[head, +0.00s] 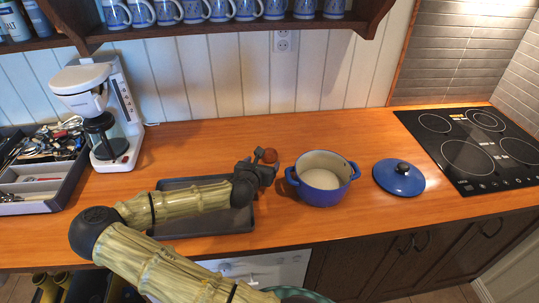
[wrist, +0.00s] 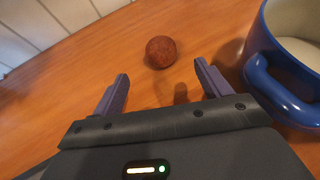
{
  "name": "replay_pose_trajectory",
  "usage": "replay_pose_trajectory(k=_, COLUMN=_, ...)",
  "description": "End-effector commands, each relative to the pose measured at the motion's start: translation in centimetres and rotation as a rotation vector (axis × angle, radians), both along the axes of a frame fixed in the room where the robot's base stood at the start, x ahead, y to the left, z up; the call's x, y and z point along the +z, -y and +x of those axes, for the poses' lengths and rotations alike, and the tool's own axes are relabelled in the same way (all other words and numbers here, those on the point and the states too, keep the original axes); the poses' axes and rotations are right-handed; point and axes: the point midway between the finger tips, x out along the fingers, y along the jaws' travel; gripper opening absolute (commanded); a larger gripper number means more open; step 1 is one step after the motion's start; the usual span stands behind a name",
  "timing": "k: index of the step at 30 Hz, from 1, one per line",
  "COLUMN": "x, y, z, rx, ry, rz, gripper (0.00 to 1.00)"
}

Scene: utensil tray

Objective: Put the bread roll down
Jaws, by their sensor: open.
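The bread roll (head: 270,155) is a small round reddish-brown ball. In the wrist view the bread roll (wrist: 161,52) appears just beyond my fingertips, over the bare wooden counter, with neither finger touching it. Whether it rests fully on the wood is hard to tell. My gripper (head: 268,162) is low over the counter, left of the blue pot. In the wrist view my gripper (wrist: 161,72) has its two fingers spread wide with nothing between them.
The open blue pot (head: 320,180) stands close right of my gripper; its handle shows in the wrist view (wrist: 280,88). Its lid (head: 399,177) lies further right, before the black hob (head: 470,145). A dark tray (head: 240,221) lies under my arm. A coffee maker (head: 98,115) and utensil tray (head: 62,180) stand left.

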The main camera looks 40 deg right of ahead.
Motion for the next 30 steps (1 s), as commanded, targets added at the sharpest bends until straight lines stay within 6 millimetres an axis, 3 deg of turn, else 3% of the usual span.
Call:
replay_pose_trajectory(k=7, x=-1.5, y=3.2, z=2.2, rx=0.000, ry=0.000, rz=0.000, gripper=0.77)
replay_pose_trajectory(k=22, x=-1.9, y=4.1, z=3.0, rx=0.000, ry=0.001, rz=-0.001, gripper=0.77)
replay_pose_trajectory(k=30, x=-3.0, y=7.0, z=5.0, rx=0.000, ry=0.000, rz=0.000, gripper=0.77)
